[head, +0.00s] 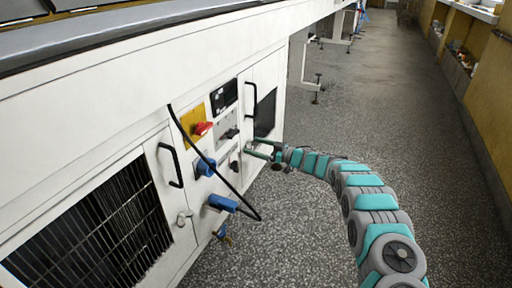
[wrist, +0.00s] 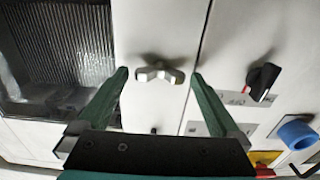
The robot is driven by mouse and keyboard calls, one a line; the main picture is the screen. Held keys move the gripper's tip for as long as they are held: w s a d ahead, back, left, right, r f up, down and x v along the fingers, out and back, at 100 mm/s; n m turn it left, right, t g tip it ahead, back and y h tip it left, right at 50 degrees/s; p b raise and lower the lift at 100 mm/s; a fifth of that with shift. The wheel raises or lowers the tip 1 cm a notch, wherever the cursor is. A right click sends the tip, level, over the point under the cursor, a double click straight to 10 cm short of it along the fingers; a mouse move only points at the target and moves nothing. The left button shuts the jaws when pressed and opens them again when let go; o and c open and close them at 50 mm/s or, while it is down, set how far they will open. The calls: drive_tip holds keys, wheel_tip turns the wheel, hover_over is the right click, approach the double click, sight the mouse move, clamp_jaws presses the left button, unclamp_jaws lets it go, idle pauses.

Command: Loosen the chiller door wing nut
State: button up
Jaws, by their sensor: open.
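A pale metal wing nut (wrist: 158,75) sits on the white panel beside the chiller door (wrist: 70,105) with its dark ribbed window, which also shows in the head view (head: 264,113). In the wrist view the nut lies between the fingertips of my open gripper (wrist: 160,86), one finger on each side with a gap, and neither visibly touches it. In the head view my gripper (head: 248,149) reaches the cabinet front from the right. The nut is too small there to make out clearly.
A black knob (wrist: 263,80) and a blue connector (wrist: 297,132) are near the gripper's right in the wrist view. In the head view a black cable (head: 204,157) hangs across the front, near a red switch (head: 202,128). The speckled floor (head: 300,235) is open.

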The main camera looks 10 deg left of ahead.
drive_tip(key=c, duration=1.2)
drive_tip(key=shift+f+n+b, duration=0.1)
drive_tip(key=shift+n+b, duration=0.3)
drive_tip(key=shift+b, duration=0.05)
drive_tip(key=n+b, duration=1.1)
drive_tip(key=n, duration=0.6)
drive_tip(key=shift+s+a, duration=0.1)
drive_tip(key=shift+s, duration=0.05)
drive_tip(key=o, duration=1.2)
